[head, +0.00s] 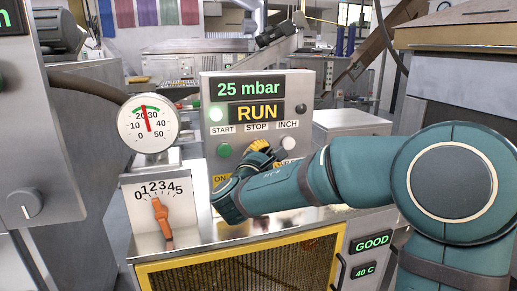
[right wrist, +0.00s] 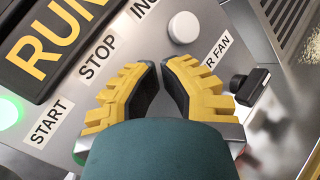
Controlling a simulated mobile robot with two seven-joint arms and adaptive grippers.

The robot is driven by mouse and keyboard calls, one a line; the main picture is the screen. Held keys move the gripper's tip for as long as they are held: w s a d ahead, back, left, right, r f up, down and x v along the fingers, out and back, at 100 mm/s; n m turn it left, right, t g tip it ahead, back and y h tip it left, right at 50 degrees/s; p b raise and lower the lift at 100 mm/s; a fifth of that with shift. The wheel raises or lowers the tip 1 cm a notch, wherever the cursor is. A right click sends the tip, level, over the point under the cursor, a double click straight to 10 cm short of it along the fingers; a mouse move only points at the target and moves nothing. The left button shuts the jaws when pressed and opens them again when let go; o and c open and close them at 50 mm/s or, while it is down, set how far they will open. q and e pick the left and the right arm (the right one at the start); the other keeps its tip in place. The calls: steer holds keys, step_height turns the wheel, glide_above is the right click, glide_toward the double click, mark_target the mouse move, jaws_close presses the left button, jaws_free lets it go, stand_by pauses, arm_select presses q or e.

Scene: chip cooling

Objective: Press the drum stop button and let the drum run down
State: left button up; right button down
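The control panel (head: 258,92) carries a lit RUN display (head: 256,113) and the labels START, STOP and INCH. A green button (head: 224,150) sits under START. The STOP label (head: 257,127) is visible, but the button under it is hidden behind my right gripper. My right gripper (head: 262,150) is at the panel just below the STOP label. In the right wrist view its yellow fingers (right wrist: 161,66) lean together, tips nearly meeting, with nothing between them. I cannot tell whether they touch the button. I cannot make out the drum. My left gripper is out of view.
A white button (head: 288,143) is close to the right of the gripper. A black switch (right wrist: 250,86) is near the fan label. A dial gauge (head: 148,124) and an orange lever (head: 161,217) stand left. A yellow-framed mesh guard (head: 240,255) is below.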

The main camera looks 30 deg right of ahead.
steer(key=shift+w, duration=0.15)
stand_by(0.5)
steer(key=shift+s+a+b, duration=0.2)
steer(key=shift+s+b, duration=0.3)
steer(key=shift+s, duration=0.4)
steer(key=s, duration=0.2)
steer(key=s+a+b, duration=0.1)
steer(key=s, duration=0.2)
steer(key=shift+a+b, duration=0.1)
steer(key=shift+b, duration=0.2)
steer(key=shift+w, duration=0.1)
stand_by(0.4)
